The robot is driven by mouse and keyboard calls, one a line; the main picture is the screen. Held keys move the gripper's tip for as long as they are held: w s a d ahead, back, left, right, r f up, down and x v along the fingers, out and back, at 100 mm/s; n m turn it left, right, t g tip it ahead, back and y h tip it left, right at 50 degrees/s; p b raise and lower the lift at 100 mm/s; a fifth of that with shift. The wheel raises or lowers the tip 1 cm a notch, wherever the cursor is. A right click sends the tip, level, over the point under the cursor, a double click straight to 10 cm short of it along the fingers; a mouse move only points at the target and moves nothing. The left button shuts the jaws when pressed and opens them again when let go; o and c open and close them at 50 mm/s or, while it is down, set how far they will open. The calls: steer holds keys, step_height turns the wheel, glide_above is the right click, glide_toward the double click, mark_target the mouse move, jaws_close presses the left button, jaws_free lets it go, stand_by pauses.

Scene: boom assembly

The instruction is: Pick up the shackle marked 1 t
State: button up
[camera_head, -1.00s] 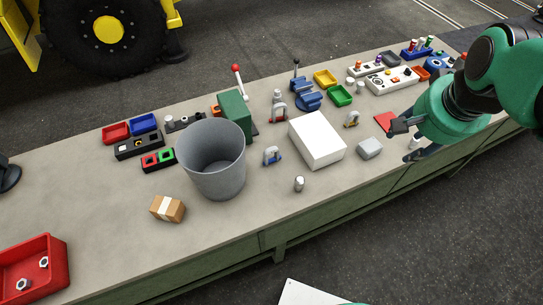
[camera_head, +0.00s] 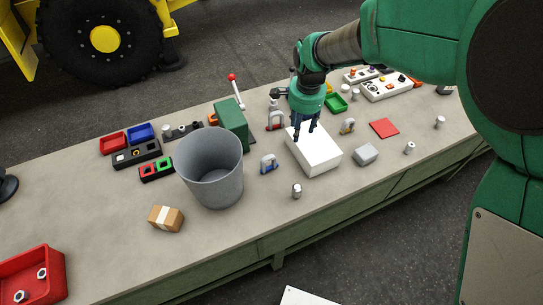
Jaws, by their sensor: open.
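Three grey shackles stand on the bench. One with a blue pin (camera_head: 269,163) is just right of the grey bin, one with a red part (camera_head: 275,121) is behind it, and one with a yellow part (camera_head: 347,126) is right of the white box. Any load marking is too small to read, so I cannot tell which is 1 t. My gripper (camera_head: 304,138) is open and empty, pointing down above or in front of the white box (camera_head: 318,158). It lies between the blue-pin and yellow shackles.
A tall grey bin (camera_head: 212,185) stands left of the blue-pin shackle. A green block-shaped device (camera_head: 232,123) with a red-knobbed lever is behind it. A grey block (camera_head: 365,154), small metal cylinders and a red square (camera_head: 384,128) lie to the right.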

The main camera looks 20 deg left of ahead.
steer(key=m+g, duration=0.1)
steer(key=m, duration=0.1)
glide_above(269, 157)
steer(key=shift+h, duration=0.3)
step_height(269, 157, down, 12)
steer(key=shift+s+f, duration=0.1)
steer(key=shift+f, duration=0.1)
steer(key=shift+d+f, duration=0.1)
steer(key=shift+f+b, duration=0.35)
steer(key=shift+f, duration=3.85)
steer(key=shift+d+f+b, duration=0.15)
steer(key=shift+f+b, duration=0.3)
steer(key=shift+f, duration=2.15)
jaws_close()
